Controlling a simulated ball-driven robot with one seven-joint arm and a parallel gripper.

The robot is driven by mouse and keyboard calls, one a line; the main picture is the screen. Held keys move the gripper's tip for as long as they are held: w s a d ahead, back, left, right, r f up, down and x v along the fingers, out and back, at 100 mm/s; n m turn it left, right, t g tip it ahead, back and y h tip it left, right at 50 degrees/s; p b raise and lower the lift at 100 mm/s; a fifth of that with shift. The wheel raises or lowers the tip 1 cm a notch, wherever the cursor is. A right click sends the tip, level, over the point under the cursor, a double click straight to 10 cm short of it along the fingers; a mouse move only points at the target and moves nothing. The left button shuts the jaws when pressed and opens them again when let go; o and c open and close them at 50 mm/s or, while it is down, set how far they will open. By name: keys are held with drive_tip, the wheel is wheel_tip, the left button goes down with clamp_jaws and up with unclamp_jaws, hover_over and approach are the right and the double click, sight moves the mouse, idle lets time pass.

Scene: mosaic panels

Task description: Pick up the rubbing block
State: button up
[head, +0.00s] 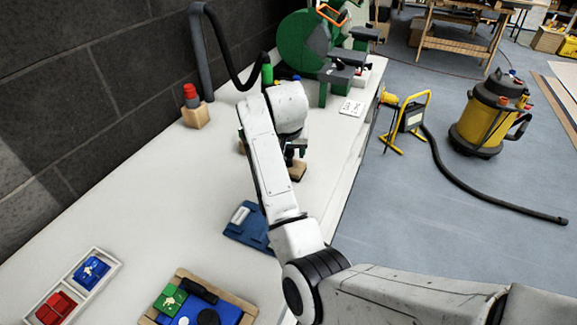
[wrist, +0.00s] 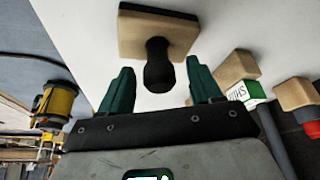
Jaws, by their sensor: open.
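The rubbing block is a flat wooden block with a dark base and a black knob handle. In the wrist view the rubbing block (wrist: 185,38) lies ahead of my gripper (wrist: 158,76), with its knob pointing toward me, between the line of the two green fingers. The fingers are apart and nothing is gripped; whether they touch the knob cannot be told. In the head view the rubbing block (head: 298,171) shows as a small brown piece on the white bench, partly hidden by my arm and gripper (head: 293,156).
A blue mat with a white piece (head: 247,234), a wooden tray (head: 238,300) and a white divided tray (head: 102,258) lie nearer on the bench. A red-topped wooden block (head: 196,115) stands by the wall. A green machine (head: 298,40) stands at the back. The bench's left middle is clear.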

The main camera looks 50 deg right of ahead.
clamp_jaws()
idle(0.5)
